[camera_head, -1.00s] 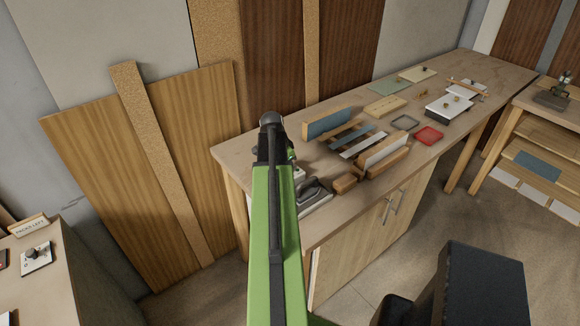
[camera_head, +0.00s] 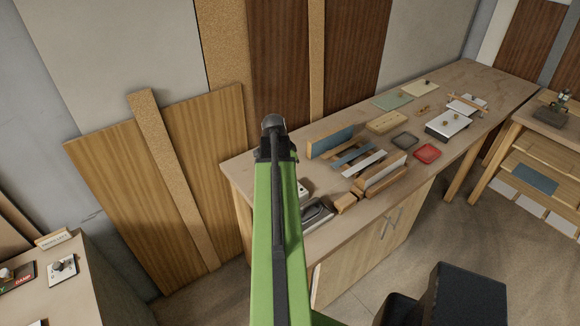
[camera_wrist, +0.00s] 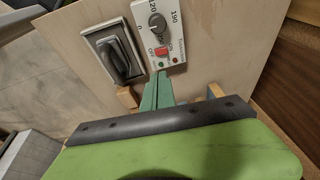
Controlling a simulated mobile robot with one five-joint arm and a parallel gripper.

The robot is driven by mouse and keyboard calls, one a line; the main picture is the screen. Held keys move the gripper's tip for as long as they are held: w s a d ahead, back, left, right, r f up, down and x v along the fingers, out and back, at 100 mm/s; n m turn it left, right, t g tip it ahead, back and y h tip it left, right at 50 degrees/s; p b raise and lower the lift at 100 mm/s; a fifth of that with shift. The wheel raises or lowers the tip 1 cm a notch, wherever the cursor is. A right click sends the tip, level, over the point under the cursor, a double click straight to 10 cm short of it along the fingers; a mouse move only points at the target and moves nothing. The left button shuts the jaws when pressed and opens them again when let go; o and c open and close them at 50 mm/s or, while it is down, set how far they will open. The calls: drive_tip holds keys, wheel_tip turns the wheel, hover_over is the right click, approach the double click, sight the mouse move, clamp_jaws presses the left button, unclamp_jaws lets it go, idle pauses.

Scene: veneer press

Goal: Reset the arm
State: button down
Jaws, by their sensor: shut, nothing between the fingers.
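My gripper shows in the wrist view (camera_wrist: 159,92), its two teal fingers shut together with nothing between them. The fingertips point toward a white control plate (camera_wrist: 160,30) with a dial and ON/OFF marks; I cannot tell whether they touch it. Left of them is a dark switch or handle (camera_wrist: 121,58) in a metal frame. In the head view my green arm reaches out over the near left end of the workbench (camera_head: 235,168), and my gripper is hidden behind it.
On the bench are a blue-faced wooden block (camera_head: 331,141), a red tray (camera_head: 427,153), a dark tray (camera_head: 404,141) and boards. Veneer sheets (camera_head: 105,160) lean on the wall. A side cabinet (camera_head: 75,295) stands left, a shelf table (camera_head: 535,150) right. Floor shows at lower right.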

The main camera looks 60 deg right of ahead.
drive_tip(key=shift+a+r, duration=0.2)
drive_tip(key=shift+r, duration=0.3)
drive_tip(key=w+a+f+n+t+b, duration=0.1)
drive_tip(key=w+a+f+n+b, duration=0.3)
drive_tip(key=w+a, duration=0.95)
drive_tip(key=w+a+f+n+t+b, duration=0.1)
drive_tip(key=w+a+f+n+b, duration=0.3)
drive_tip(key=w+a, duration=0.95)
drive_tip(key=w+a+f+n+y+b, duration=0.1)
drive_tip(key=a+f+n+b, duration=0.15)
drive_tip(key=a, duration=0.75)
drive_tip(key=w+a+f+n+y+b, duration=0.1)
drive_tip(key=a+f+n+b, duration=0.15)
drive_tip(key=a, duration=0.75)
drive_tip(key=s+a+f+n+g+y, duration=0.1)
drive_tip(key=s+a+n, duration=0.3)
drive_tip(key=a+n, duration=0.6)
drive_tip(key=shift+s+a+f+n, duration=0.2)
drive_tip(key=shift+s+a+n, duration=0.15)
drive_tip(key=shift+a, duration=0.45)
